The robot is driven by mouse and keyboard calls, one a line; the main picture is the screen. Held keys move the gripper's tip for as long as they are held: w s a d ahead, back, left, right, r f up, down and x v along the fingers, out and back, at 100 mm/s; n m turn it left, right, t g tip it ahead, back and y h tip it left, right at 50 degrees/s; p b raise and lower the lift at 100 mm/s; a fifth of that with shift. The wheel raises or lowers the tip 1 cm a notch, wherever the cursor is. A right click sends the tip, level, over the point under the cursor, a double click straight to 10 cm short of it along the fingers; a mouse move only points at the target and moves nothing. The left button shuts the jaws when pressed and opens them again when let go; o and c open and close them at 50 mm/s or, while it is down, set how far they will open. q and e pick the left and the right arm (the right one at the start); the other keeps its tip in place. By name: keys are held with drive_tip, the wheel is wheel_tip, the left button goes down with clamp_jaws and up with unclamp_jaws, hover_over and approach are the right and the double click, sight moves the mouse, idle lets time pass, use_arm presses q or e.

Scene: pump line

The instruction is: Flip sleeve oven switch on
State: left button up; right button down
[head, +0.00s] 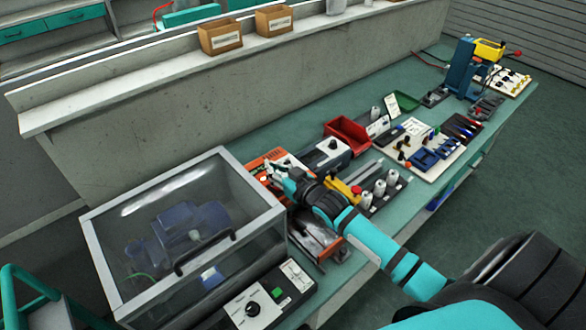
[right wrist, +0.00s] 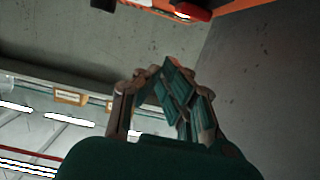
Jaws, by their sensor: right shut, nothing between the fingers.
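An orange unit (head: 258,162), which I take to be the sleeve oven, stands on the bench right of the clear-lidded box. My right gripper (head: 272,170) is at this unit and hides part of its front; the head view does not show whether they touch. In the right wrist view the gripper's fingers (right wrist: 165,75) are closed together with nothing between them. My left gripper is out of view.
The clear-lidded box (head: 185,235) stands close on the left, with a control panel (head: 262,298) in front. A grey unit with a black knob (head: 327,152), a red bin (head: 347,134) and white bottles (head: 379,188) crowd the right side. A concrete wall (head: 180,130) runs behind.

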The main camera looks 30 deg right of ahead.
drive_tip(key=shift+b+v, duration=0.85)
drive_tip(key=shift+v, duration=0.15)
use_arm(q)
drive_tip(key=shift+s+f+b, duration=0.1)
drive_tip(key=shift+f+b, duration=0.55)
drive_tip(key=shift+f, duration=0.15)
use_arm(e)
drive_tip(key=s+d+r, duration=0.1)
drive_tip(key=s+r, duration=0.3)
drive_tip(key=s, duration=0.3)
drive_tip(key=shift+s, duration=0.1)
